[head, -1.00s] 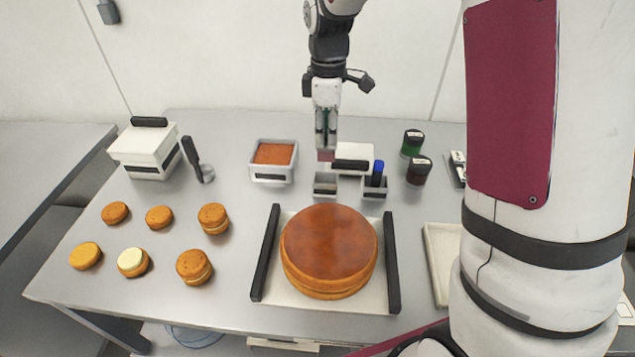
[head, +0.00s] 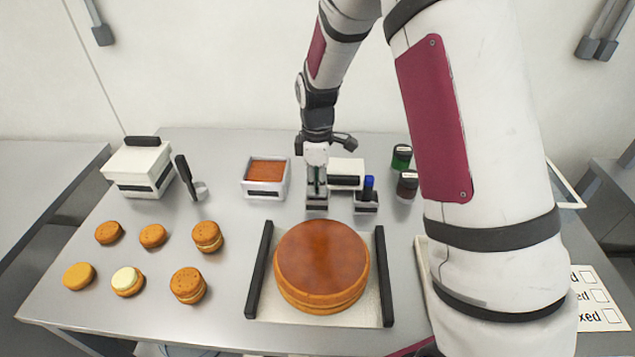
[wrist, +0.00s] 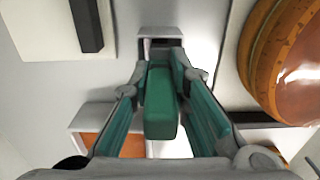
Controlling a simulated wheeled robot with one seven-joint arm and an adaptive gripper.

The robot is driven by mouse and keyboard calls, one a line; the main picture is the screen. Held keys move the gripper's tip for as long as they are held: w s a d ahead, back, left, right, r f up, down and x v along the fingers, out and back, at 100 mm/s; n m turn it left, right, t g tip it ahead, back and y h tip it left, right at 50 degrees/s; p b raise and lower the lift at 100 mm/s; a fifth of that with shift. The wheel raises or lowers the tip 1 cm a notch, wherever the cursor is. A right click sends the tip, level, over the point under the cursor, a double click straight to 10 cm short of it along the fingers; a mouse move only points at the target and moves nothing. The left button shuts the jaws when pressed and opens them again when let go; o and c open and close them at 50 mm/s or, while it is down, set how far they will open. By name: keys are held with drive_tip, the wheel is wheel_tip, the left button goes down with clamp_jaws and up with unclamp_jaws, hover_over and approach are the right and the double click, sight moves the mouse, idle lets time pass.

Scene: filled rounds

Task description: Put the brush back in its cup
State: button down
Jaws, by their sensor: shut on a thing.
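My gripper (head: 317,184) is shut on the brush and points straight down. The brush shows as a green handle (wrist: 160,105) between the teal finger pads in the wrist view. A small metal cup (head: 317,206) stands on the table directly below my gripper; it also shows in the wrist view (wrist: 160,31) beyond the brush's far end. The brush is upright, with its lower end at or inside the cup's mouth; the fingers and handle hide how deep it sits.
A second small cup (head: 366,206) with a blue-topped item stands close on the right. A large glazed cake (head: 322,262) on a tray is in front. A metal tub (head: 265,191) of orange-brown filling is to the left. Dark jars (head: 407,184) stand right. Small filled rounds (head: 207,237) lie front left.

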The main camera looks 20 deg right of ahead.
drive_tip(key=shift+f, duration=0.1)
drive_tip(key=c, duration=1.5)
unclamp_jaws()
drive_tip(key=shift+c, duration=0.2)
wheel_tip(320, 180, up, 12)
drive_tip(key=shift+r+b, duration=0.2)
drive_tip(key=shift+b, duration=0.45)
drive_tip(key=s+r+m+t, duration=0.2)
drive_tip(key=s+r+m, duration=0.4)
drive_tip(key=s+r, duration=0.55)
drive_tip(key=s+m+t, duration=0.3)
drive_tip(key=s+m, duration=0.4)
drive_tip(key=s, duration=0.7)
drive_tip(key=shift+s+f+m, duration=0.3)
drive_tip(key=shift+s, duration=0.05)
